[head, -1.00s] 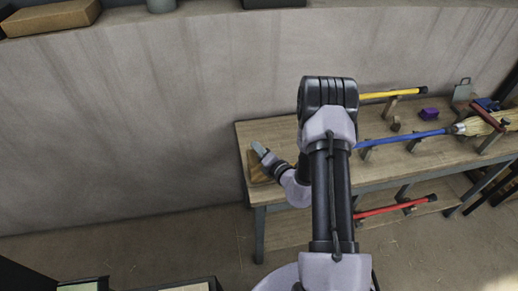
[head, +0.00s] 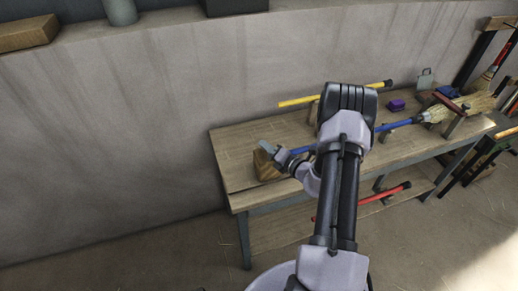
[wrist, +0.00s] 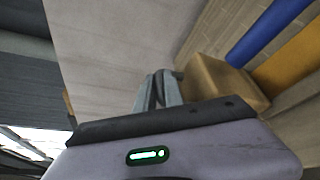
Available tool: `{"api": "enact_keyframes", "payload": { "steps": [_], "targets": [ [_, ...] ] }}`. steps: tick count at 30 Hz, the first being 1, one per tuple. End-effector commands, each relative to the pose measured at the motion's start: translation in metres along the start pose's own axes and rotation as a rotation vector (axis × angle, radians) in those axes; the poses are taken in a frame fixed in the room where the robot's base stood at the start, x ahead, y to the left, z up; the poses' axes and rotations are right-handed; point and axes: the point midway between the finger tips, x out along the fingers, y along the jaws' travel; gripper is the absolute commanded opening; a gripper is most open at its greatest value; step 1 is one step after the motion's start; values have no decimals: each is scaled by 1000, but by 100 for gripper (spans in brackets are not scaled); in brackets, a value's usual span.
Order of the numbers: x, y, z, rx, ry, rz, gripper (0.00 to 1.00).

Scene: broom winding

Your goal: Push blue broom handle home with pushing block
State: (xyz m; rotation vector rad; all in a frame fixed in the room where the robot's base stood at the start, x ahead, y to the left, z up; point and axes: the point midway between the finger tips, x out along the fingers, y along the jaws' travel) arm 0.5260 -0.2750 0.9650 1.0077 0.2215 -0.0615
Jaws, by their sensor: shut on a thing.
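The blue broom handle (head: 395,126) lies along the bench, with its bristle head (head: 433,115) at the right. My arm hides part of its middle. The wooden pushing block (head: 265,166) is at the handle's left end, held by my gripper (head: 266,146). In the wrist view, my gripper's fingers (wrist: 160,90) are close together by the block (wrist: 220,78). The blue handle (wrist: 268,32) runs up to the block's far side there; whether they touch is unclear.
The bench (head: 235,150) has a yellow handle (head: 297,102) behind the blue one and a purple object (head: 396,105) at the back. A red handle (head: 385,194) lies on the lower shelf.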

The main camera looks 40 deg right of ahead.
Motion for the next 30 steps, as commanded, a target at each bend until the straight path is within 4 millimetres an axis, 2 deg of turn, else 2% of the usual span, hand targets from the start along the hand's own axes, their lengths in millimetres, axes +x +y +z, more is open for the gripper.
{"api": "enact_keyframes", "payload": {
  "steps": [5,6,9,20,23,30],
  "targets": [
    [0,0,0,1,-1,-1,0],
    [0,0,0,1,-1,-1,15],
    [0,0,0,1,-1,-1,34],
    [-3,0,0,1,-1,-2,34],
    [-16,0,1,2,-1,-3,34],
    [-81,1,2,4,-4,-4,34]
  ]
}}
